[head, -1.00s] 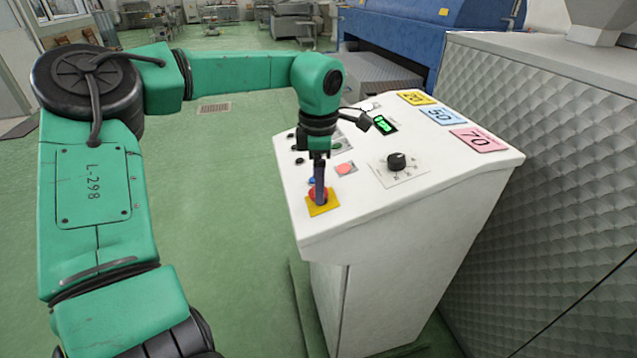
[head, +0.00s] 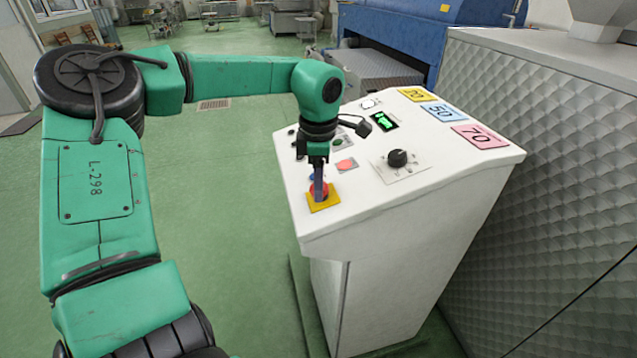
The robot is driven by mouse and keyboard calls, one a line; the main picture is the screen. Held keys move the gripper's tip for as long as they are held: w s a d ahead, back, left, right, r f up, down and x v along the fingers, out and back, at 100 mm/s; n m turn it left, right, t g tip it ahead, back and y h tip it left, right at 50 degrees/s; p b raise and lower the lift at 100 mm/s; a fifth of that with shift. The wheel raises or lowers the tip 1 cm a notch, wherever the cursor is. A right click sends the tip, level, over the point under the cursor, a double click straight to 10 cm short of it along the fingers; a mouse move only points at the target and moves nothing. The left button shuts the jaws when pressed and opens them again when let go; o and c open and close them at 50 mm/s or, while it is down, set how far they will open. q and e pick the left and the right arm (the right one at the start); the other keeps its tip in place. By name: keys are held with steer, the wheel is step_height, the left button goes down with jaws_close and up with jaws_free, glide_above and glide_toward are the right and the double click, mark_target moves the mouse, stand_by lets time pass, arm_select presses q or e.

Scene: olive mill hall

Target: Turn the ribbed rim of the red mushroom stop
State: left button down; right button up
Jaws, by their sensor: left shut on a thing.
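The red mushroom stop (head: 324,191) sits on a yellow square plate (head: 331,202) near the front left of the white console's sloped top. My left gripper (head: 319,192) points down over it and is shut on its rim. The fingers hide part of the red cap, and its ribs are too small to make out. My right gripper is not in view.
The white console (head: 400,225) also carries a black rotary knob (head: 397,158), a pale red button (head: 346,164), a green display (head: 384,122) and coloured number cards (head: 480,136). A quilted metal machine (head: 550,130) stands close at the right. Green floor is open at the left.

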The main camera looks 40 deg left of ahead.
arm_select(q)
steer(key=m+b, duration=0.1)
steer(key=m, duration=0.2)
steer(key=shift+t+y+b, duration=0.3)
steer(key=shift+t, duration=0.1)
steer(key=m+t+b, duration=0.1)
steer(key=m, duration=0.2)
steer(key=shift+m, duration=0.7)
steer(key=shift+c, duration=1.5)
jaws_free()
steer(key=shift+s, duration=0.1)
steer(key=v, duration=1.4)
steer(key=shift+r+b, duration=0.25)
steer(key=shift+b, duration=0.1)
steer(key=shift+s+d, duration=0.1)
steer(key=shift+s, duration=0.05)
